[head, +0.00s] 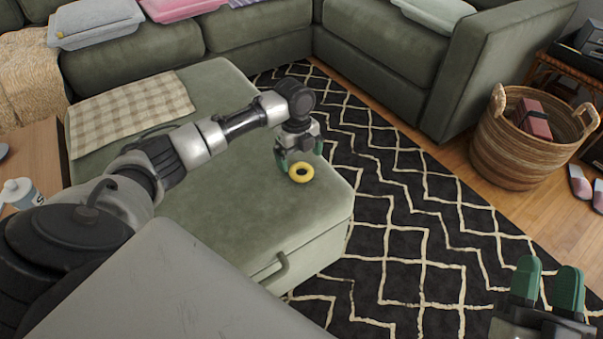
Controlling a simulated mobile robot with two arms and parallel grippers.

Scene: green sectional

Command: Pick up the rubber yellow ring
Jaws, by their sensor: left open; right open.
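The yellow ring (301,172) lies flat on the green ottoman (240,215), near its right edge. My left gripper (299,160) points down right at the ring, with its green fingertips spread apart. One finger is beside the ring's left side and the other is just behind it; I cannot tell whether either touches it. My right gripper (548,284) is at the lower right, open and empty, with its two green fingers pointing up over the rug.
A checked cloth (130,113) lies on the ottoman's left part. A green sectional sofa (385,55) stands behind. A wicker basket (520,145) holding a reddish box, and slippers (582,186), are at the right. The patterned rug (400,215) is clear.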

